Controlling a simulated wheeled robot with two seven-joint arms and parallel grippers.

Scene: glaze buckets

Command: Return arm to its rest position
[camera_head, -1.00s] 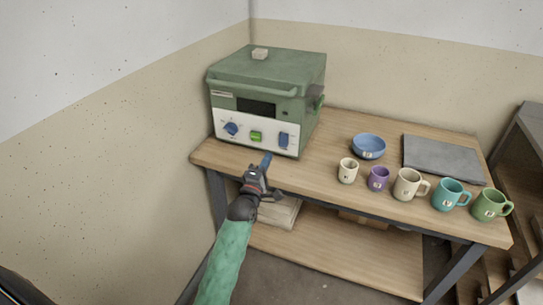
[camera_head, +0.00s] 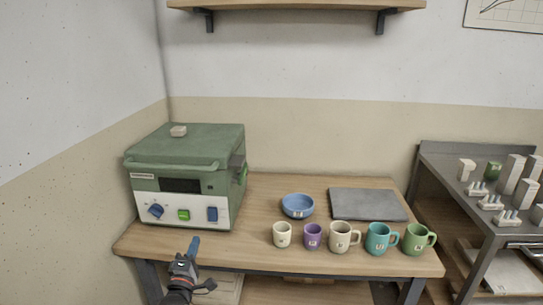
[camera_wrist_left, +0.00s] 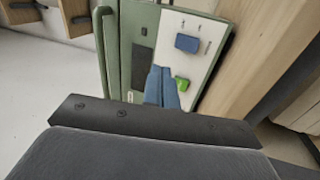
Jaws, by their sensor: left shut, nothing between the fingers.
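My left gripper (camera_head: 194,245) is low in the head view, in front of the wooden table's front edge and below the green kiln-like box (camera_head: 186,178). Its blue fingers are together with nothing between them. In the left wrist view the closed fingers (camera_wrist_left: 161,86) point toward the box's white control panel (camera_wrist_left: 188,50), which has a blue switch (camera_wrist_left: 187,43) and a green button (camera_wrist_left: 182,84). I cannot tell the exact gap, but the fingers appear apart from the panel. My right gripper is not in view.
The wooden table (camera_head: 262,190) holds a blue bowl (camera_head: 297,206), a grey slab (camera_head: 367,204) and several mugs along its front, such as the teal mug (camera_head: 378,239). A dark shelf rack (camera_head: 470,215) stands at the right. A wall shelf (camera_head: 296,4) hangs above.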

